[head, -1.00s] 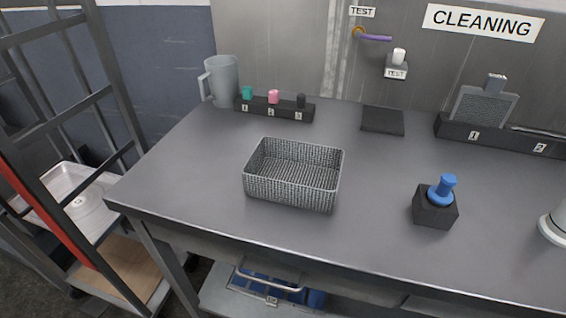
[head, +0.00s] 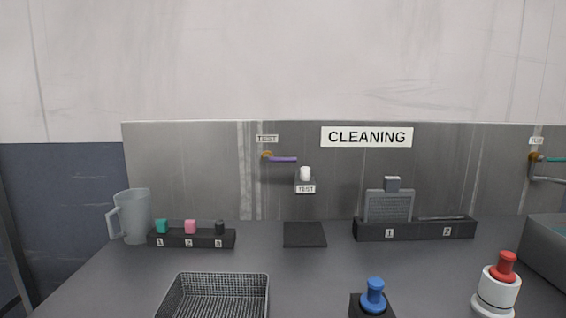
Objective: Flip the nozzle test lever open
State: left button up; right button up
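The test lever (head: 283,159) is a purple handle on an orange-brown pivot, mounted on the metal back panel below a small label (head: 267,139). It points right and lies nearly level. Just below and right of it, a white nozzle (head: 305,173) sits in a small grey holder (head: 305,188) marked TEST on the panel. Neither of my grippers is in the head view.
On the grey table stand a jug (head: 132,215), a numbered rack (head: 192,238) with coloured plugs, a wire basket (head: 215,277), a dark pad (head: 304,234), a blue-topped piece (head: 374,296), a red-topped white piece (head: 498,287) and a numbered tool rack (head: 415,229). A teal lever (head: 553,159) is far right.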

aim_at(266, 158)
jog(key=z, duration=1.15)
jog(key=k, duration=0.9)
jog(key=u, duration=1.6)
jog(key=i, duration=0.5)
